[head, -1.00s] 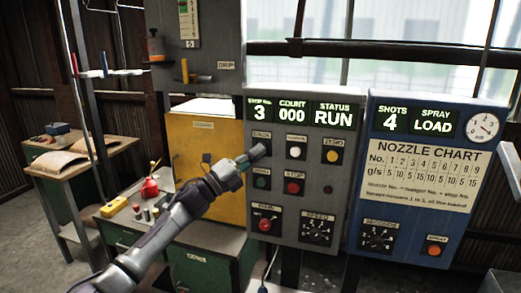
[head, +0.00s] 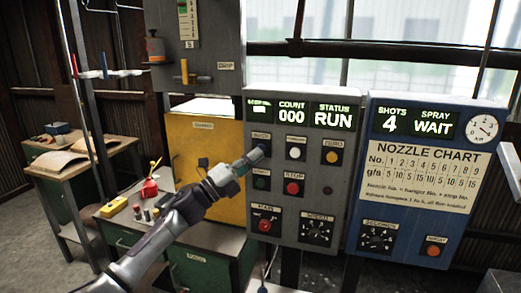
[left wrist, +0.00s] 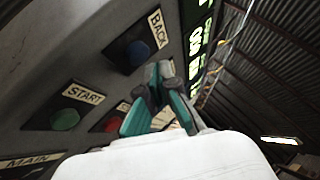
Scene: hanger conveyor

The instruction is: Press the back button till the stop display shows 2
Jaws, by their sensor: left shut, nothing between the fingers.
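The grey control panel (head: 340,215) faces me. Its stop display (head: 259,107) is lit, but its digit is not readable now. The back button (left wrist: 131,49) is a dark blue round button beside a BACK label in the left wrist view; in the head view my left gripper covers it. My left gripper (head: 257,153) is shut and empty, its tips close in front of the panel just below the BACK label. In the left wrist view its fingers (left wrist: 160,80) are beside the button; contact cannot be told. My right gripper is not in view.
White (head: 296,153), yellow (head: 332,157), green (head: 261,183) and red (head: 293,188) buttons sit close around the gripper. A blue spray panel (head: 380,205) stands at right.

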